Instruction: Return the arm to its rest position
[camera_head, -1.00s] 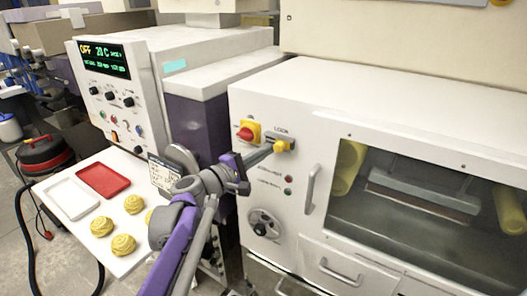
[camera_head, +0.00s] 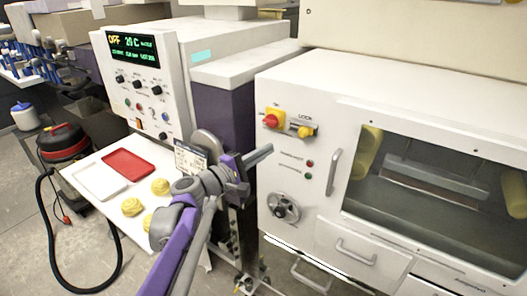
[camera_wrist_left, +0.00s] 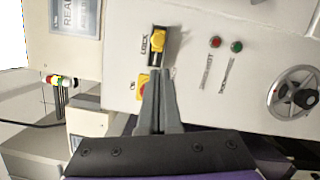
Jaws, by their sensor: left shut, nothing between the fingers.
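My left arm comes up from the bottom of the head view, and its gripper (camera_head: 268,150) is shut and empty. Its tips are in front of the white machine's front panel, below the yellow lock handle (camera_head: 302,131) and apart from it. In the left wrist view the shut fingers (camera_wrist_left: 160,75) point at the panel just short of the lock handle (camera_wrist_left: 158,46). They partly cover the red and yellow switch (camera_wrist_left: 143,86). My right gripper is not in view.
The white machine (camera_head: 330,80) with door handle (camera_head: 333,172) and handwheel (camera_head: 284,207) stands right. Left is a side table with a red tray (camera_head: 128,163), a white tray (camera_head: 98,181) and yellow pastries (camera_head: 132,207). A red vacuum (camera_head: 62,141) with a black hose stands on the floor.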

